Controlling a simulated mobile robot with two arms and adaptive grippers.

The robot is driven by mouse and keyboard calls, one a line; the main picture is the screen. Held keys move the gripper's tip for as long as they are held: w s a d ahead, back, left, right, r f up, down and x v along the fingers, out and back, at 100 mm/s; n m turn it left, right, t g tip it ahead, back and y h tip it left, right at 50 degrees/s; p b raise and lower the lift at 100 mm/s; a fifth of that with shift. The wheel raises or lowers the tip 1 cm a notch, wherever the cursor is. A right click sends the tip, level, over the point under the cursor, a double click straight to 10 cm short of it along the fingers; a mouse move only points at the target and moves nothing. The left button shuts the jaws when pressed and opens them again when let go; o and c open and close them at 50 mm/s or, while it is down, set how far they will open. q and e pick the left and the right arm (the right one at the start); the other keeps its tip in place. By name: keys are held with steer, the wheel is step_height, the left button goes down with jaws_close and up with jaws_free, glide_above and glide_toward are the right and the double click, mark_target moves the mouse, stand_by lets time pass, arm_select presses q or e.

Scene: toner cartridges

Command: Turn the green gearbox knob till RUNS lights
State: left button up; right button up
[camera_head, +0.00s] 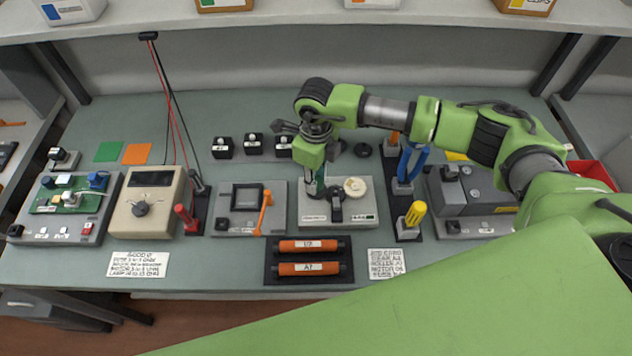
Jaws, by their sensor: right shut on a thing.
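The gearbox unit (368,209) is a light grey block at mid-table, with a cream round wheel (355,187) and small labels on its front edge. My right gripper (319,187) comes down over its left half and is shut on the green knob. The gripper covers most of the knob, so its angle cannot be told. The labels are too small to read, and I cannot make out a lit RUNS lamp. My left gripper is not in view.
A tester with an orange lever (265,212) stands close left of the gearbox. A yellow-handled tool (415,213) and a blue-handled one stand to the right. A dark tray (310,259) with two orange rollers lies in front. A shelf (300,22) runs above the back.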

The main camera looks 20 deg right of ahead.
steer(key=m+b, duration=0.3)
steer(key=m, duration=0.2)
steer(key=shift+w+m, duration=0.1)
steer(key=shift+m, duration=0.2)
steer(key=shift+r+m+b, duration=0.1)
steer(key=shift+m+b, duration=0.9)
steer(key=shift+m, duration=1.1)
steer(key=o, duration=1.1)
step_height(320, 180, up, 12)
